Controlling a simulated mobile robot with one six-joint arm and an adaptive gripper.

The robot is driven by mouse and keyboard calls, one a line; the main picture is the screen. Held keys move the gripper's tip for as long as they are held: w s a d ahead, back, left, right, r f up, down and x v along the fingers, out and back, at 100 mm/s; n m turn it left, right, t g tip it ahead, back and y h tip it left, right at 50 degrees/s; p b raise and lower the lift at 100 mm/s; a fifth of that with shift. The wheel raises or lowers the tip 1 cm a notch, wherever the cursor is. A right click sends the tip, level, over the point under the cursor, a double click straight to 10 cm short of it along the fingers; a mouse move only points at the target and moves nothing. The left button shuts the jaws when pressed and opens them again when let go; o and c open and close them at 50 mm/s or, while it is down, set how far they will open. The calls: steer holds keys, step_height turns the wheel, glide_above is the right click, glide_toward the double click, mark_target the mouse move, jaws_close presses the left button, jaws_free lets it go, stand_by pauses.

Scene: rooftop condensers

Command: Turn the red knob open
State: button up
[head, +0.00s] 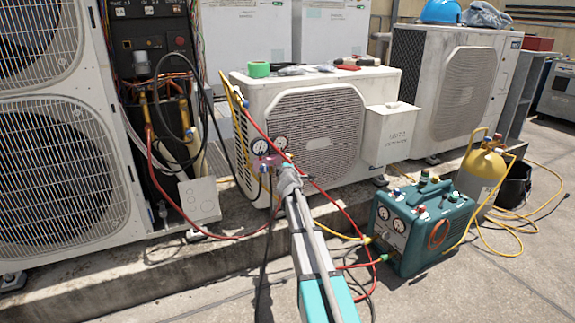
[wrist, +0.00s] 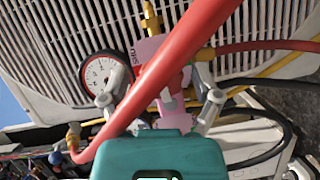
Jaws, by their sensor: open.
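A pink manifold block (head: 266,161) with two round gauges hangs by hoses at the left front of the middle condenser. In the wrist view the pink block (wrist: 152,50), one red-rimmed gauge (wrist: 101,73) and brass fittings show. A small red part, seemingly the red knob (wrist: 184,78), shows beside a thick red hose (wrist: 150,85) that crosses in front and hides much of it. My gripper (wrist: 161,99) is open, its fingers on either side of the knob area; I cannot tell whether they touch. In the head view my gripper (head: 287,170) covers the manifold's lower right.
The middle condenser (head: 380,85) stands behind, with a white box (head: 388,133) on its corner. A teal recovery machine (head: 422,222) and a yellow cylinder (head: 482,170) stand at right. Red, yellow and black hoses hang around my arm. An open electrical panel (head: 150,90) is at left.

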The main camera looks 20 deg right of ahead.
steer(key=shift+s, duration=0.1)
steer(key=s+a+r+m+g+y+p, duration=0.1)
steer(key=s+a+m+g+p, duration=0.3)
steer(key=s, duration=0.9)
steer(key=s+a+r+m+g+y+p, duration=0.1)
steer(key=s+a+m+g+y+p, duration=0.2)
steer(key=s+a+g+p, duration=0.3)
steer(key=s+a+r+m+g+y+p, duration=0.1)
steer(key=s+a+m+g+p, duration=0.4)
steer(key=s+a+p, duration=0.6)
steer(key=s+a+r+g, duration=0.1)
steer(key=s+a, duration=0.4)
steer(key=s, duration=0.5)
steer(key=shift+s+a+y, duration=0.3)
steer(key=shift+s+y, duration=0.1)
steer(key=shift+r, duration=0.1)
steer(key=shift+c, duration=0.2)
